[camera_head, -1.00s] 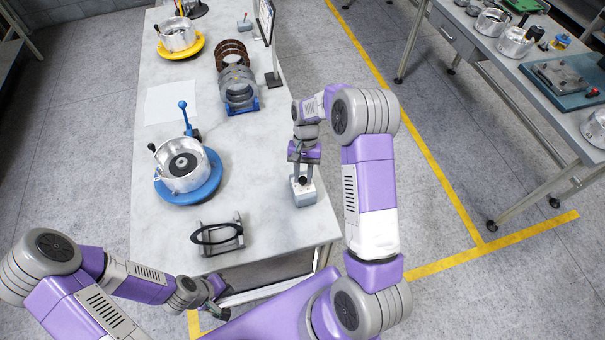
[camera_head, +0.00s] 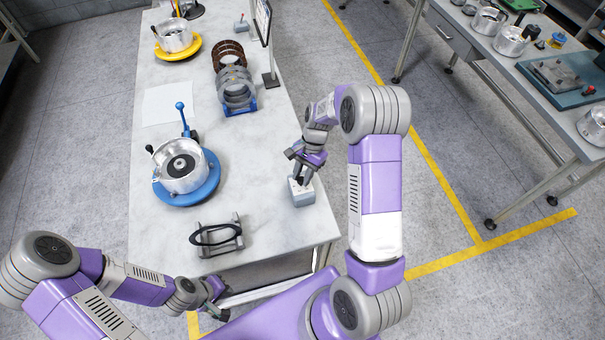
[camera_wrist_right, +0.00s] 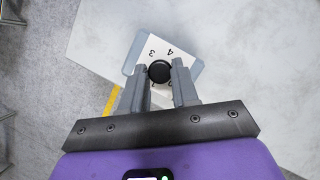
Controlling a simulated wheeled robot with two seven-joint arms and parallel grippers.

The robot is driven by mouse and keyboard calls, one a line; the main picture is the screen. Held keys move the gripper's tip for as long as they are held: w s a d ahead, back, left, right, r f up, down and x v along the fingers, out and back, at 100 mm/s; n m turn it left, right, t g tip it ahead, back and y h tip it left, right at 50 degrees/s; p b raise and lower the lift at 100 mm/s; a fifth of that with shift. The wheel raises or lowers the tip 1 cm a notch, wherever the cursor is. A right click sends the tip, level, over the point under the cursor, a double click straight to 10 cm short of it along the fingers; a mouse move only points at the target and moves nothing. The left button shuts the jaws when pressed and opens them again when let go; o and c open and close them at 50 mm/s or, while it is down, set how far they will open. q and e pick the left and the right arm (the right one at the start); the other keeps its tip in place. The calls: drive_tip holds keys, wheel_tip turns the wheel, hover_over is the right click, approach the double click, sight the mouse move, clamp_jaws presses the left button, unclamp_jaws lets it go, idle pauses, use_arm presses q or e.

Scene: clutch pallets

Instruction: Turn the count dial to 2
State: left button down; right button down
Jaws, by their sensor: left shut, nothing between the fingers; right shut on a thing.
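The count dial is a black round knob (camera_wrist_right: 159,71) on a small pale box (camera_head: 303,196) near the table's right front edge. The knob's pointer cannot be made out. My left gripper (camera_head: 217,300) is shut and empty, low by the table's front edge, away from the dial.
On the white table (camera_head: 270,150) are a blue round stand (camera_head: 205,190) with a metal drum, a grey rack (camera_head: 222,245) with a black ring, grey discs (camera_head: 238,90) in a blue holder, and a yellow stand (camera_head: 188,52). An upright screen (camera_head: 264,25) stands behind.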

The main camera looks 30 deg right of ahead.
idle(0.3)
drive_tip(key=c, duration=0.9)
unclamp_jaws()
drive_tip(key=shift+o, duration=0.2)
drive_tip(key=v, duration=0.7)
drive_tip(key=shift+r, duration=0.25)
drive_tip(key=shift+d, duration=0.1)
